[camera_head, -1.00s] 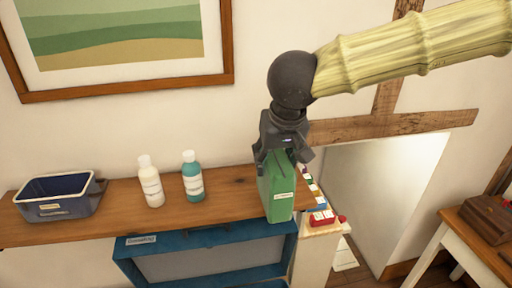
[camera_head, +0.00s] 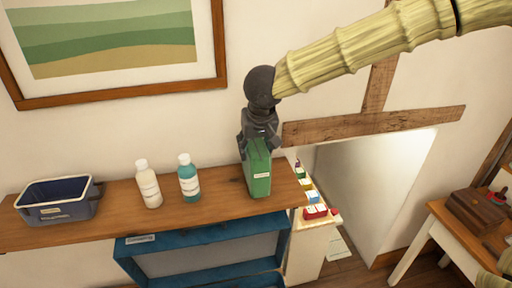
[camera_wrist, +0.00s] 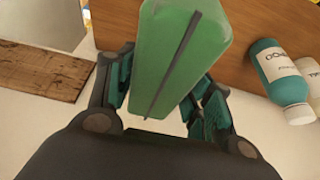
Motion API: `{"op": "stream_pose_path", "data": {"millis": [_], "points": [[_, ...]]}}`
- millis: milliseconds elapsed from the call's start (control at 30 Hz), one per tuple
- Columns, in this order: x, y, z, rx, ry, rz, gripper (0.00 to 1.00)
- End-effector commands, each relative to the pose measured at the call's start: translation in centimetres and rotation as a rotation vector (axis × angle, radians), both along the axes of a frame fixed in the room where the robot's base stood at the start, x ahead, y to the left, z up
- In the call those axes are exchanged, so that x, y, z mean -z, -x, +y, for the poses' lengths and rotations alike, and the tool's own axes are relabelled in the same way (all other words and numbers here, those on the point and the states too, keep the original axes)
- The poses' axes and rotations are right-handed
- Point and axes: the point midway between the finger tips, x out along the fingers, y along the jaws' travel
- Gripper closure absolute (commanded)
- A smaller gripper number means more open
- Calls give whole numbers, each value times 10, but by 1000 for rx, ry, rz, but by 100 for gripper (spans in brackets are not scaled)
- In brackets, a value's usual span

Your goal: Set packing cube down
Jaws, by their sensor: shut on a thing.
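The green packing cube (camera_head: 258,172) is upright at the right part of the wooden shelf (camera_head: 222,184). My gripper (camera_head: 258,146) is above it, shut on its top. In the head view its lower edge meets the shelf surface in the picture; I cannot tell whether it touches or hovers slightly. In the wrist view the cube (camera_wrist: 180,50) sits between the two fingers (camera_wrist: 162,95), with a dark seam along its face.
A teal bottle (camera_head: 189,178) and a white bottle (camera_head: 148,184) stand left of the cube. A dark blue bin (camera_head: 58,200) is at the shelf's left. A blue open case (camera_head: 205,250) is below. Small coloured items (camera_head: 314,211) lie beyond the shelf's right end.

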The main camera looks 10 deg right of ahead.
Motion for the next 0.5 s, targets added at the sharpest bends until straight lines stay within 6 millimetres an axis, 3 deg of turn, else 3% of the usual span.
{"op": "stream_pose_path", "data": {"millis": [133,500], "points": [[11,0,0,0,0,-1,100],[14,0,0,1,-1,-1,100]]}}
